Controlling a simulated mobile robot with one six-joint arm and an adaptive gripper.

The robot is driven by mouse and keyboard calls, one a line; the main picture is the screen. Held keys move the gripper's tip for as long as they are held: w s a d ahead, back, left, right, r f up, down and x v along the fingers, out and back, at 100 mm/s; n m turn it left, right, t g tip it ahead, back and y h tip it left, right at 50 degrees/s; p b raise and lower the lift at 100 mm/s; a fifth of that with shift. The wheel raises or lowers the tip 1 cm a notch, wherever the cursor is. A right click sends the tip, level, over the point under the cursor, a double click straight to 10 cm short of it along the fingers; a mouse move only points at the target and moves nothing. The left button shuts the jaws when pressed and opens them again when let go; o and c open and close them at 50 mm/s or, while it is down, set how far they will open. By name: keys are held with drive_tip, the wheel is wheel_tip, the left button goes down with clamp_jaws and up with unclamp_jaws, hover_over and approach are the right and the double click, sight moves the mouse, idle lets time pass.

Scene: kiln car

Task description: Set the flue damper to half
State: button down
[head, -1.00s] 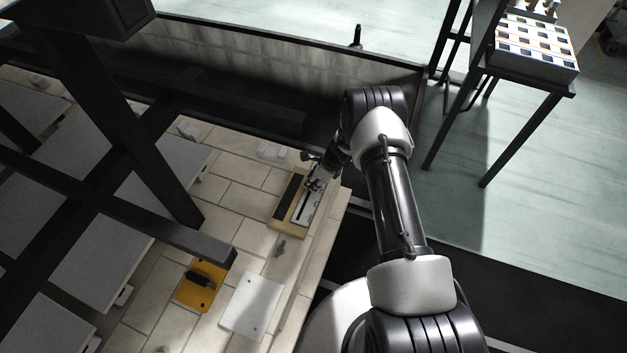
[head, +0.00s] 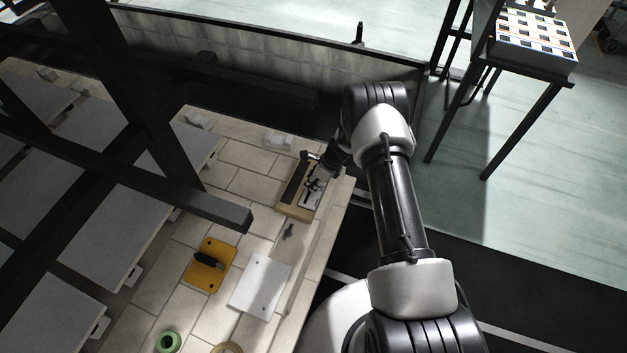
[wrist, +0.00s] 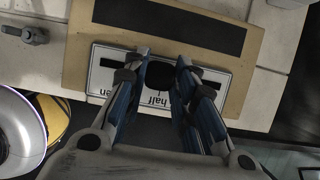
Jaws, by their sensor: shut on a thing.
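In the wrist view, a round black knob (wrist: 159,75) stands over the slot, beside the upside-down word "half" (wrist: 154,98). A partly hidden label ending in "en" (wrist: 105,92) shows to its left. My gripper (wrist: 157,68) is shut on the knob, with a finger at each side. In the head view, my gripper (head: 316,182) covers part of the plate.
A yellow plate with a black handle (head: 210,263), a white plate (head: 258,286), a small grey fitting (head: 288,232) and a green ring (head: 169,342) lie on the deck. Dark beams (head: 190,207) cross at left over grey slabs. A black-legged table (head: 528,62) stands back right.

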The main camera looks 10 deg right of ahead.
drive_tip(key=shift+w+d, duration=0.2)
drive_tip(key=shift+w, duration=0.1)
drive_tip(key=c, duration=1.3)
unclamp_jaws()
drive_tip(key=v, duration=1.2)
drive_tip(key=shift+d, duration=0.1)
drive_tip(key=shift+f, duration=0.1)
